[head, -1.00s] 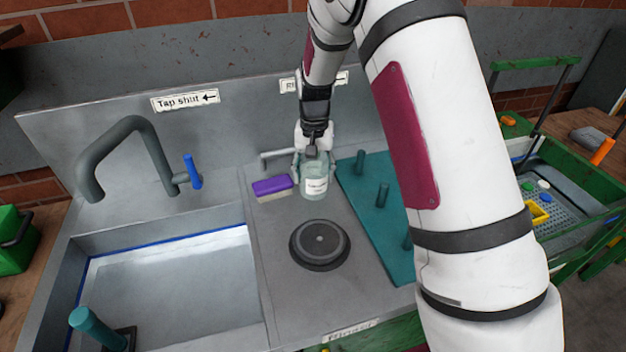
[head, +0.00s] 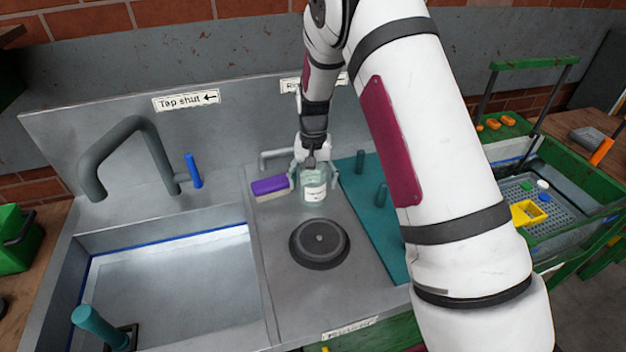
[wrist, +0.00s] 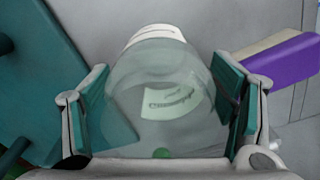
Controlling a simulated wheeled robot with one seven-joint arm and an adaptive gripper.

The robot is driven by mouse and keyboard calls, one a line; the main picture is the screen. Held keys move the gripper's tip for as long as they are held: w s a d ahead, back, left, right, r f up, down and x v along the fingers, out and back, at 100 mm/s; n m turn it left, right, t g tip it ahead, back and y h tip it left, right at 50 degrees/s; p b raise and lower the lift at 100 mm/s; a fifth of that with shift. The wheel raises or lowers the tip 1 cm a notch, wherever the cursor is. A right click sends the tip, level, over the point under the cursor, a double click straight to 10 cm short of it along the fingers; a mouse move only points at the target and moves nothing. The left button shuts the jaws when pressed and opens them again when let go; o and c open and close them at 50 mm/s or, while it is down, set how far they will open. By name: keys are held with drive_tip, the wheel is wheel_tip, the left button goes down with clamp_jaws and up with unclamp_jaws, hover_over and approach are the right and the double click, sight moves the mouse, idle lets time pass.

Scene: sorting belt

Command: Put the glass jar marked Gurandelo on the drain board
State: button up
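The clear glass jar (head: 313,185) with a white label is upright over the grey counter, left of the teal pegged drain board (head: 363,222). Its lettering is too small to read in the head view. In the wrist view the jar (wrist: 160,90) fills the space between the finger pads, and the label print is blurred. My gripper (head: 308,172) is shut on the jar from above, with one pad at each side. I cannot tell whether the jar's base touches the counter. My arm hides the right part of the board.
A purple sponge (head: 270,186) lies close to the left of the jar. A round black disc (head: 319,243) sits in front on the counter. The sink (head: 180,285) and its tap (head: 125,145) are at left. A green-framed cart (head: 535,205) stands at right.

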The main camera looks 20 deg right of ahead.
drive_tip(key=s+r+n+t+b, duration=0.1)
drive_tip(key=s+r, duration=0.2)
drive_tip(key=r, duration=0.7)
drive_tip(key=s+r, duration=0.3)
drive_tip(key=r, duration=0.7)
drive_tip(key=s+r+n+t, duration=0.1)
drive_tip(key=s+r+t, duration=0.1)
drive_tip(key=s, duration=1.1)
drive_tip(key=s+r+n+t, duration=0.1)
drive_tip(key=s+r, duration=0.4)
drive_tip(key=s, duration=0.9)
drive_tip(key=shift+s+n+t, duration=0.15)
drive_tip(key=shift+n+t, duration=0.25)
drive_tip(key=shift+n, duration=0.4)
